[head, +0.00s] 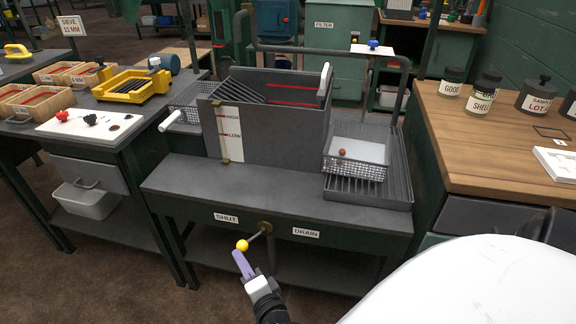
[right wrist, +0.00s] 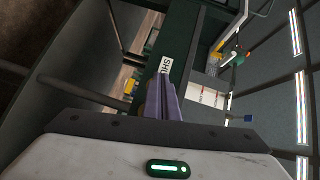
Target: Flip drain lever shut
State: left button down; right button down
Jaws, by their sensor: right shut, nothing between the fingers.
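The drain lever (head: 257,236) is a short rod with a yellow ball knob (head: 243,246), on the front of the grey bench. It slants down to the left from its pivot, the knob nearer the SHUT label (head: 226,218) than the DRAIN label (head: 306,233). My right gripper (head: 239,257) is shut and empty, its purple fingers just below and left of the knob; whether they touch it I cannot tell. In the right wrist view the shut fingers (right wrist: 163,84) point toward the SHUT label (right wrist: 165,65); the knob does not show clearly there. My left gripper is not in view.
A grey tank (head: 262,135) with a level gauge (head: 229,134) stands on the bench. A wire basket (head: 355,170) sits at its right. A wooden-topped table (head: 470,135) with jars is at the right, and a side bench (head: 105,130) with trays at the left.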

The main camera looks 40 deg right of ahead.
jog(key=shift+d+r, duration=0.1)
jog(key=shift+r, duration=0.05)
